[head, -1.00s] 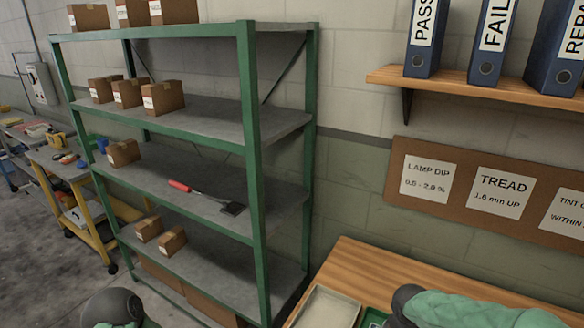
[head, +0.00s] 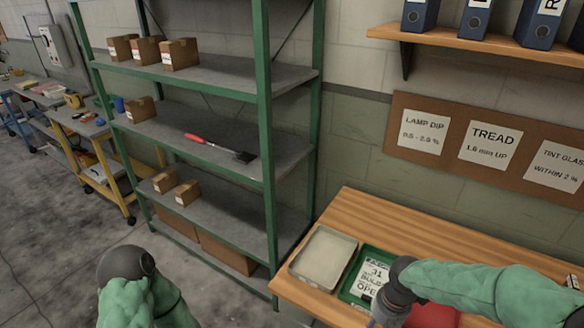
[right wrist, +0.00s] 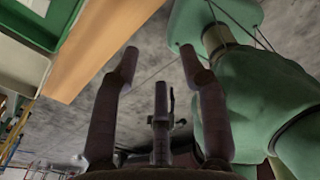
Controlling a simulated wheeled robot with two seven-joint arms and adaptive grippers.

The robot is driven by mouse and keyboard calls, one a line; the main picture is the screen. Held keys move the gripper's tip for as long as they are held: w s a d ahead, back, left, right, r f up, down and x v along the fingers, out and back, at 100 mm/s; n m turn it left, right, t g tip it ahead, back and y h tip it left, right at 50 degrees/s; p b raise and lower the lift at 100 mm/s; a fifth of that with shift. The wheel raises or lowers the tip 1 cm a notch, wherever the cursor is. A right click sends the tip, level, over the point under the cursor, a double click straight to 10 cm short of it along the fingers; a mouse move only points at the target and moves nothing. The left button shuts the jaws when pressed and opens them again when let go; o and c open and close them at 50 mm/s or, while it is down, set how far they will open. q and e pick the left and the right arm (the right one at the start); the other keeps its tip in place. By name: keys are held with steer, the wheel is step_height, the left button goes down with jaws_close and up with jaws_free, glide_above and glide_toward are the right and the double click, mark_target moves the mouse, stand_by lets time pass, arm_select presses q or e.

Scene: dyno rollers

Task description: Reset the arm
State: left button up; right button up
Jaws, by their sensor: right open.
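My right arm in its green sleeve reaches in from the right in the head view, over the wooden bench (head: 430,235). Its dark wrist is in front of a green tray with a printed card (head: 372,280). In the right wrist view my right gripper (right wrist: 160,62) has its dark fingers spread apart, with nothing between them. My left arm's green sleeve and dark joint show at the lower left of the head view. My left gripper does not show.
A green-framed shelf (head: 265,150) holds cartons and a red-handled brush (head: 222,148). A grey tray (head: 323,257) lies on the bench, and a red object (head: 432,316) is partly hidden by my right arm. Floor is open at left.

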steer(key=s+a+f+m+y, duration=0.1)
steer(key=s+a+f+m, duration=0.2)
steer(key=f+m, duration=0.5)
steer(key=s+a+f+m+y, duration=0.1)
steer(key=s+a+f+m, duration=0.2)
steer(key=a+f+m, duration=0.2)
steer(key=s+a+f+m+y, duration=0.1)
steer(key=s+a+f+m, duration=0.3)
steer(key=f+m, duration=0.7)
steer(key=m, duration=0.5)
steer(key=shift+a, duration=0.2)
steer(key=shift+f, duration=0.1)
